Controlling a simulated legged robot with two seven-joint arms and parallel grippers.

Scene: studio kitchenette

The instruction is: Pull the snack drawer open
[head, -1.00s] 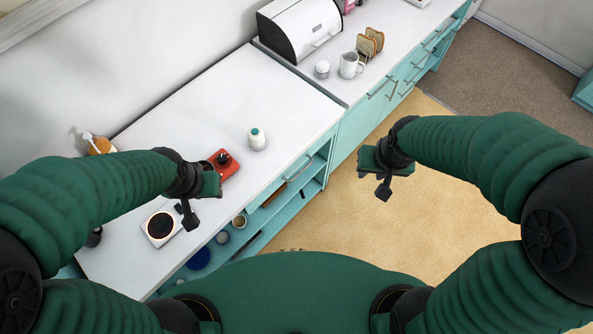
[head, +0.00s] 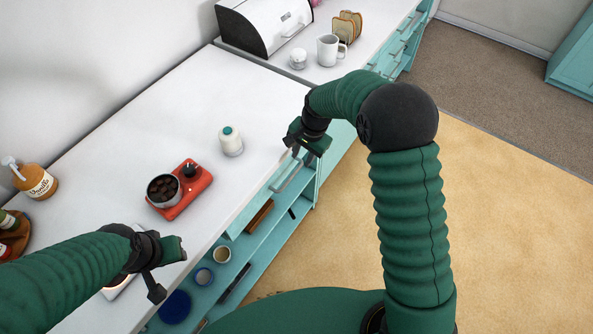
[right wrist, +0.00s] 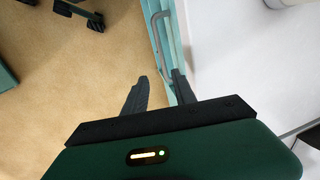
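The turquoise drawer front (head: 262,194) with a grey bar handle (head: 287,174) is under the white counter's edge; it looks shut. I cannot tell from any label that it is the snack drawer. My right gripper (head: 299,156) is at the counter's front edge, close to the far end of this handle. In the right wrist view its two dark fingers (right wrist: 160,88) are apart and empty, with a grey handle (right wrist: 159,35) on a turquoise front ahead of them. My left gripper (head: 160,272) hangs over the counter at lower left; its finger opening is unclear.
The white counter (head: 130,120) holds a red scale-like device with a bowl (head: 180,188), a white jar (head: 231,141) and a syrup bottle (head: 36,180). Open shelves (head: 255,245) with cups lie below. A mug (head: 328,50) and toast rack stand farther back. The floor at right is clear.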

